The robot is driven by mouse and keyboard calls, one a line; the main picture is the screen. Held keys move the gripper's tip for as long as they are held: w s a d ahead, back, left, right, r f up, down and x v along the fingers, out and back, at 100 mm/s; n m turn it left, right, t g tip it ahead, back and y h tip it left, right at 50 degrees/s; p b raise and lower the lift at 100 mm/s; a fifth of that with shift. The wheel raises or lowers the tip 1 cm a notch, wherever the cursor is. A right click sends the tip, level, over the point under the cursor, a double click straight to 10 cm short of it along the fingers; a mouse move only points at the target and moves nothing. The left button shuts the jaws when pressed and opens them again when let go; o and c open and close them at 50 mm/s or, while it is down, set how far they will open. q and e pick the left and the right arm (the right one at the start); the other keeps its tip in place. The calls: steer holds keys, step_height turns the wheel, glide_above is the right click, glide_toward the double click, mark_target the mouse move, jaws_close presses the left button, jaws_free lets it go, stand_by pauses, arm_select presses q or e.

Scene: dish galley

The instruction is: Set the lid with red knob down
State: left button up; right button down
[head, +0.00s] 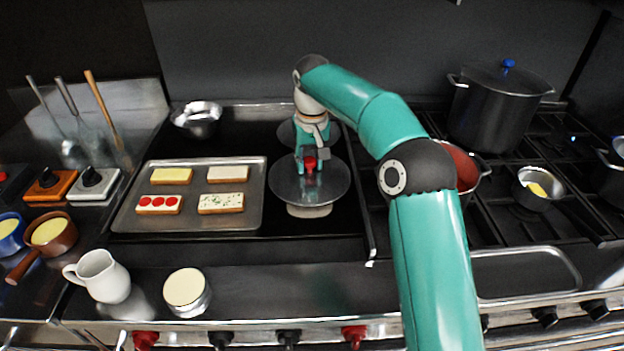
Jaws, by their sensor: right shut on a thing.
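The lid with red knob (310,192) is a flat grey disc over the dark cooktop at the middle of the head view. My right gripper (310,160) comes down from above and is shut on its red knob. The lid looks about level. A pale shape (309,211) shows just under its front edge; I cannot tell if it is a thing below or a reflection, or whether the lid touches anything. My left gripper is not in view.
A tray (122,217) with several bread slices lies left of the lid. A grey disc (287,132) is behind my gripper. A large lidded pot (490,115) and a red pot (466,168) stand right. A white jug (103,277) and a round tin (186,291) stand in front.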

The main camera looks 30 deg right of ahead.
mark_target(310, 175)
steer(key=shift+f, duration=2.1)
steer(key=shift+f+b, duration=0.1)
steer(key=shift+b, duration=0.2)
steer(key=c, duration=0.8)
jaws_free()
steer(key=r, duration=0.4)
steer(key=s+r+p, duration=0.1)
steer(key=r, duration=0.3)
steer(key=r+p, duration=0.1)
steer(key=r, duration=0.3)
steer(key=shift+s+a+r, duration=0.1)
steer(key=shift+s+a, duration=0.1)
steer(key=shift+s, duration=0.05)
